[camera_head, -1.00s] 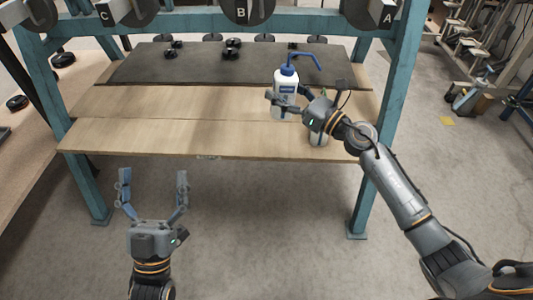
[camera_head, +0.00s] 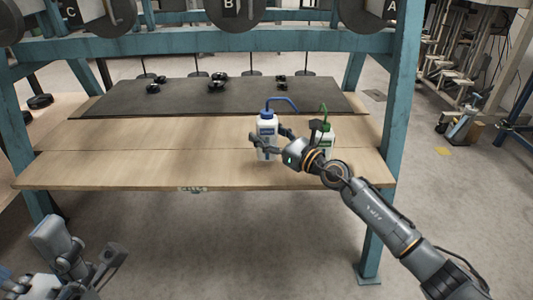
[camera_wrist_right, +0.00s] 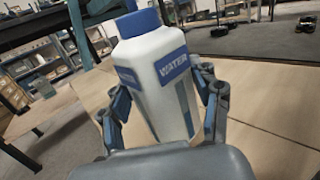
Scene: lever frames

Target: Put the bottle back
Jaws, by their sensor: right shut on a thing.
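The white bottle (camera_head: 267,130) with a blue cap and blue bent spout is upright over the wooden shelf top, left of a green-topped bottle. In the right wrist view the bottle (camera_wrist_right: 158,75) shows a blue "WATER" label. My right gripper (camera_head: 268,139) is shut on its body, one finger on each side. The bottle's base looks close to the wood, but I cannot tell whether it touches. My left gripper (camera_head: 88,252) is low at the left, away from the bench, with its fingers apart and empty.
The green-topped bottle (camera_head: 325,138) stands just right of the held bottle, partly behind my right arm. A dark mat (camera_head: 190,105) with several black knobs covers the back of the bench. The wood (camera_head: 130,170) to the left is clear. Teal posts (camera_head: 398,130) frame the bench.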

